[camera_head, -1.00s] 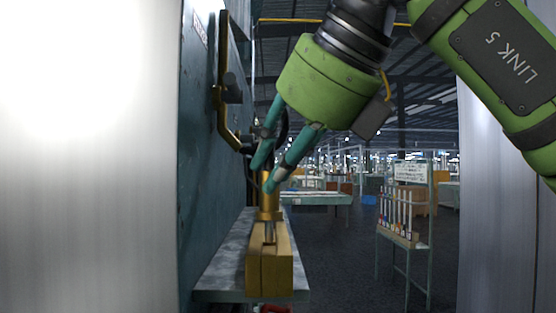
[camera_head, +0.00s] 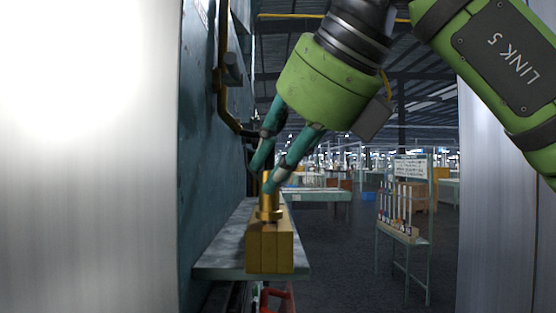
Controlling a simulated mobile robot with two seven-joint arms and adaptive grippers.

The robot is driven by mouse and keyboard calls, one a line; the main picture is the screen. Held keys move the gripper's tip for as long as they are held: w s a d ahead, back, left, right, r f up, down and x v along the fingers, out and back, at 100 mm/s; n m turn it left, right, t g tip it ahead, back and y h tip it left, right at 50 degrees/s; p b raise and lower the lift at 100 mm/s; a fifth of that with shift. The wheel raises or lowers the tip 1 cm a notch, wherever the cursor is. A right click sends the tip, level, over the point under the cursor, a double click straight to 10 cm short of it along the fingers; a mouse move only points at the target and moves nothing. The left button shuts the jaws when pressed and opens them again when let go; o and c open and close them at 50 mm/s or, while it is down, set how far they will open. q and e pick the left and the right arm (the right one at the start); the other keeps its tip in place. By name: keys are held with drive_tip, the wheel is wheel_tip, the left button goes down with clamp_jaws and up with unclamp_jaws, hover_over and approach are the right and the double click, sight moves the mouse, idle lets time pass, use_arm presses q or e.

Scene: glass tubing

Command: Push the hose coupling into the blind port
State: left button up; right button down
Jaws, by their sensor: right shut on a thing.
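My right gripper (camera_head: 264,178) comes down from the upper right with teal fingers. It is shut on the brass hose coupling (camera_head: 268,212), which stands upright at the top of the brass block (camera_head: 270,250). The block sits at the near end of a grey shelf. The coupling's collar is right at the block's top face, and no steel stub shows below it. The blind port is hidden under the coupling, so I cannot see how deep the coupling sits. My left gripper is not in view.
The grey shelf (camera_head: 218,263) runs along a blue-grey wall panel (camera_head: 205,150) on the left. A brass pipe (camera_head: 222,105) with dark fittings is on that panel. A small stand with several tubes (camera_head: 398,230) is at the right, with open floor between.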

drive_tip(key=shift+f, duration=0.25)
drive_tip(key=c, duration=1)
unclamp_jaws()
drive_tip(key=shift+o, duration=0.2)
drive_tip(key=shift+r, duration=0.1)
drive_tip(key=v, duration=1.2)
drive_tip(key=shift+s, duration=0.1)
